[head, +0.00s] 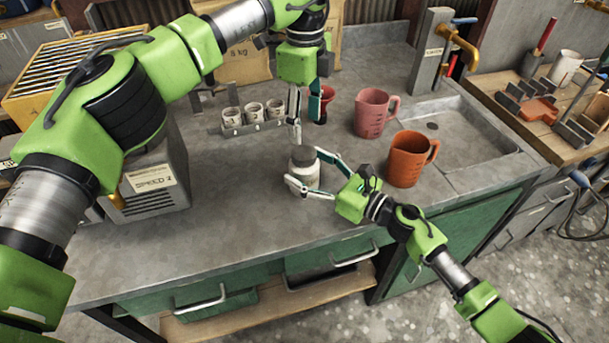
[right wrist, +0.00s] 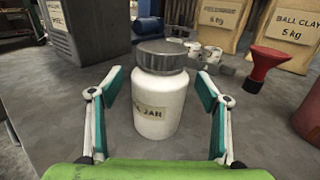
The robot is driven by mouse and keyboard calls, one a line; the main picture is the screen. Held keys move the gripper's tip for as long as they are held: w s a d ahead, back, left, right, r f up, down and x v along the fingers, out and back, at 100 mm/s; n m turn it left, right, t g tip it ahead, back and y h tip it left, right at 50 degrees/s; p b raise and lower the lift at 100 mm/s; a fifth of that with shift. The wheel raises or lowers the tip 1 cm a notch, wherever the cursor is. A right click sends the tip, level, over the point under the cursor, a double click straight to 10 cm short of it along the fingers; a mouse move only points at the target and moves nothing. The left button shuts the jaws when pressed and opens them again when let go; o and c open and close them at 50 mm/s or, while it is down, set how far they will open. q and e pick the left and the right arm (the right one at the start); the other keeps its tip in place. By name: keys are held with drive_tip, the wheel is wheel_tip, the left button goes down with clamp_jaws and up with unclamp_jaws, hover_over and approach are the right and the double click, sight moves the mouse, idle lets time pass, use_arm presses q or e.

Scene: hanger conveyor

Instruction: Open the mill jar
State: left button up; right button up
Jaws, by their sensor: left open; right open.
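The mill jar is a white jar (head: 305,176) with a grey lid (head: 304,156), upright on the grey worktop. In the right wrist view the jar (right wrist: 160,108) has a label ending in "JAR" and its lid (right wrist: 161,56) is on. My right gripper (head: 307,170) is open, its fingers on either side of the jar; the right wrist view shows its fingers (right wrist: 160,82) with gaps on both sides. My left gripper (head: 306,112) is open and points down above the lid, apart from it. The left gripper does not show in the right wrist view.
A pink jug (head: 371,115) and an orange jug (head: 407,160) stand right of the jar, near the sink (head: 470,135). A red funnel (right wrist: 268,66) and several small white cups (head: 253,113) are behind it. A grey machine (head: 150,180) stands at left.

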use_arm(q)
drive_tip(key=shift+w+a, duration=0.1)
drive_tip(key=shift+a, duration=0.05)
use_arm(e)
drive_tip(key=shift+w+a+f, duration=0.1)
drive_tip(key=shift+w+a, duration=0.25)
drive_tip(key=shift+a, duration=0.15)
